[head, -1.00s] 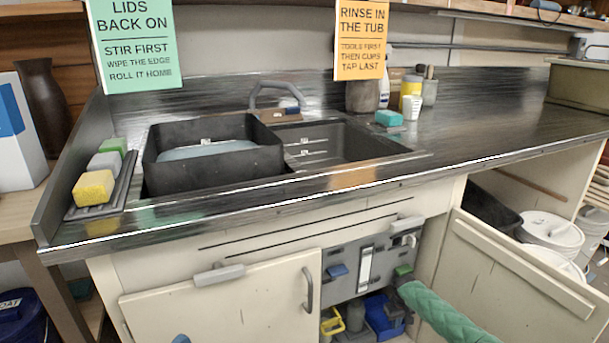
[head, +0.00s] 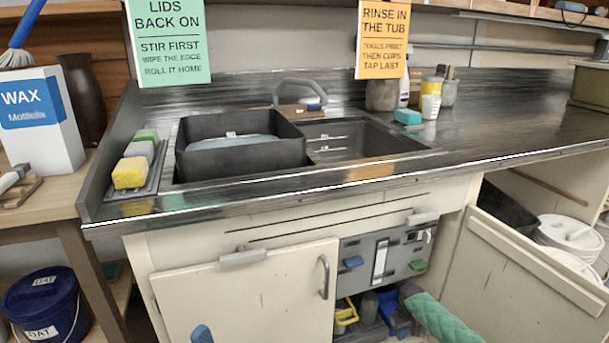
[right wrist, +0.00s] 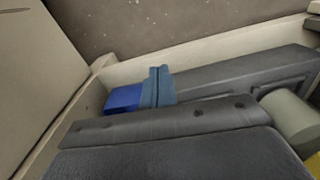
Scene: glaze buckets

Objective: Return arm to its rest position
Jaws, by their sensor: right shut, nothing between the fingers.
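My right arm, in a green quilted sleeve, comes in from the bottom right of the head view and reaches low toward the open space under the sink. Its gripper is small and partly lost against the dark things there. In the right wrist view the blue fingers of my right gripper (right wrist: 157,76) are together with nothing between them. A bright blue piece (right wrist: 122,97) shows beside them.
Under the sink are a yellow-handled item (head: 346,314) and a blue bin (head: 398,322). An open cabinet door (head: 535,262) stands at the right. A closed door (head: 245,300) is at the left. The counter (head: 500,138) overhangs; a dark tub (head: 240,160) sits in the sink.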

